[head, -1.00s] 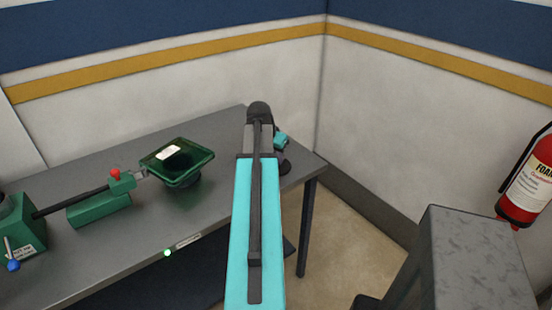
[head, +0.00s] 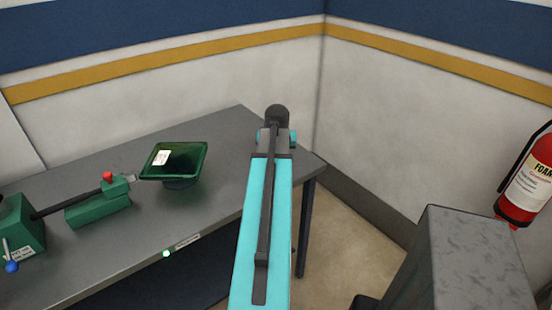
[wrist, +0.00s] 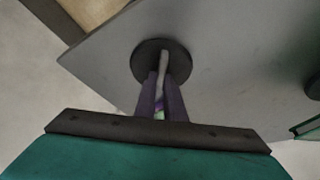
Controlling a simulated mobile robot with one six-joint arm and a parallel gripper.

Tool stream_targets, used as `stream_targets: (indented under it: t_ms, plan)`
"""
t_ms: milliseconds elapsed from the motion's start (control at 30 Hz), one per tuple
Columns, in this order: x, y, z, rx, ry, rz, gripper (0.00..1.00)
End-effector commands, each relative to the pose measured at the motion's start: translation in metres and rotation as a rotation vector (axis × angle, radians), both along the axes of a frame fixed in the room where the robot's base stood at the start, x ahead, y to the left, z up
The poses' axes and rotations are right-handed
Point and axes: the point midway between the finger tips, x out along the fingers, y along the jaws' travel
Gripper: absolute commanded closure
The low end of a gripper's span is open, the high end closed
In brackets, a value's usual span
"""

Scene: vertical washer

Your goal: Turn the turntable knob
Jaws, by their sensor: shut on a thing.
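The turntable knob (wrist: 146,56) shows in the wrist view as a dark round disc with a pale upright bar across its middle, near the table's corner. My gripper (wrist: 162,78) has its two purple-grey fingers shut on the bar. In the head view my arm hides the knob and the gripper. The turntable carries a green square tray (head: 184,170) with a white label inside, left of my arm in the head view. Its edge shows at the far right of the wrist view (wrist: 308,128).
The grey table (head: 100,247) runs along the left wall. A green machine with a black rod, red button and blue-tipped lever (head: 20,225) stands at its left. A grey block (head: 470,260) and a red extinguisher (head: 525,185) are at right. Floor shows beyond the table.

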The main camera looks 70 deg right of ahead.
Motion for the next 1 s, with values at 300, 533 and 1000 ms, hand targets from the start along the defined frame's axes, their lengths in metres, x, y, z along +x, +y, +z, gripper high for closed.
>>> stream_targets:
  t_ms: [300,533,1000]
  plan:
    - [-0.0003,-0.0007,0.0008,-0.001,0.0,0.017,1.0]
    - [-0.0003,-0.0006,0.0007,-0.001,-0.001,0.015,0.82]
    - [-0.0002,0.0003,0.0015,0.0,0.0,0.015,0.72]
